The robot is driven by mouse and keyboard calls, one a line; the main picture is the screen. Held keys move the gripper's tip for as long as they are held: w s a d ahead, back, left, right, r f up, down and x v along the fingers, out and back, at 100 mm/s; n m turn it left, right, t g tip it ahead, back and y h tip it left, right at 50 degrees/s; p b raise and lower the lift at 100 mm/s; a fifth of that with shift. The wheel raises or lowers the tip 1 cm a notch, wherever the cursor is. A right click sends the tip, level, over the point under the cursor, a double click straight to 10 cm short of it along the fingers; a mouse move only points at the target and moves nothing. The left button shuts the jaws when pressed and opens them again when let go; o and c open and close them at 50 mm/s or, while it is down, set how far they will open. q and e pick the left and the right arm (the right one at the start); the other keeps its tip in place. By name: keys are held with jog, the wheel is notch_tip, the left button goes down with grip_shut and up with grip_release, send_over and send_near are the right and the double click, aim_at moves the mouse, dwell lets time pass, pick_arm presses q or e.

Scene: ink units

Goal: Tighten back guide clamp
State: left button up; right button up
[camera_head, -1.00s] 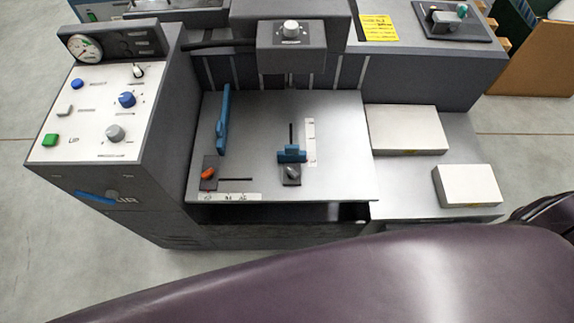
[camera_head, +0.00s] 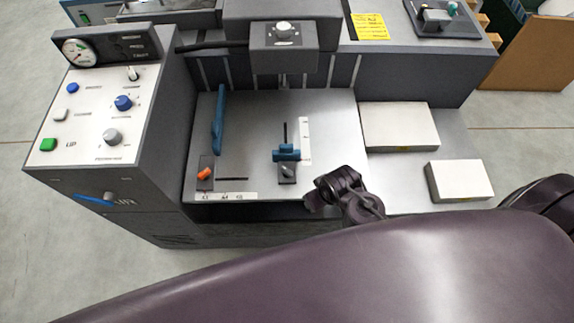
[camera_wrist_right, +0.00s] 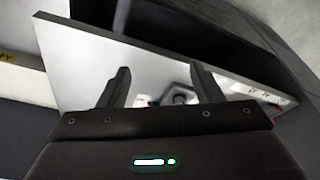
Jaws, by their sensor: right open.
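A short blue guide (camera_head: 286,153) stands on the grey table plate (camera_head: 255,120) by a slot and a white scale. A small grey clamp knob (camera_head: 287,171) sits on a dark block at its near side. A long blue guide (camera_head: 218,120) stands further left, with an orange knob (camera_head: 204,174) near it. My right gripper (camera_wrist_right: 160,84) is open, its two fingers apart and empty. A grey part (camera_wrist_right: 180,95) shows beyond and between the fingers; I cannot tell which clamp it is. In the head view my right wrist is at the plate's near right edge. My left gripper is out of view.
A control panel (camera_head: 88,115) with knobs and a gauge is at the left. A grey head unit (camera_head: 284,48) overhangs the plate's back. Two white blocks (camera_head: 400,125) (camera_head: 459,180) lie on the right shelf. The plate's middle is clear.

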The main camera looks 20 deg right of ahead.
jog(key=w+a+r+n+t, duration=0.1)
jog(key=w+a+r, duration=0.1)
jog(key=r, duration=0.5)
jog(key=w+a+r+n+t, duration=0.1)
jog(key=a+r, duration=0.1)
jog(key=r, duration=0.4)
jog(key=w+a+f+n+y, duration=0.1)
jog(key=w+a+n+y, duration=0.1)
jog(key=w+a+n, duration=0.4)
jog(key=w+a+n+y, duration=0.1)
jog(key=a+n, duration=0.4)
jog(key=a, duration=0.3)
jog(key=n+g+h, duration=0.3)
jog(key=n+g, duration=0.2)
jog(key=n, duration=0.4)
send_over(287, 170)
jog(key=f, duration=0.8)
jog(key=shift+a+p, duration=0.25)
jog(key=shift+p, duration=0.1)
jog(key=shift+d+f, duration=0.2)
jog(key=shift+d, duration=0.1)
notch_tip(287, 170, down, 6)
jog(key=b, duration=0.4)
jog(key=shift+b, duration=0.4)
jog(key=shift+f+b, duration=0.3)
jog(key=shift+f, duration=0.4)
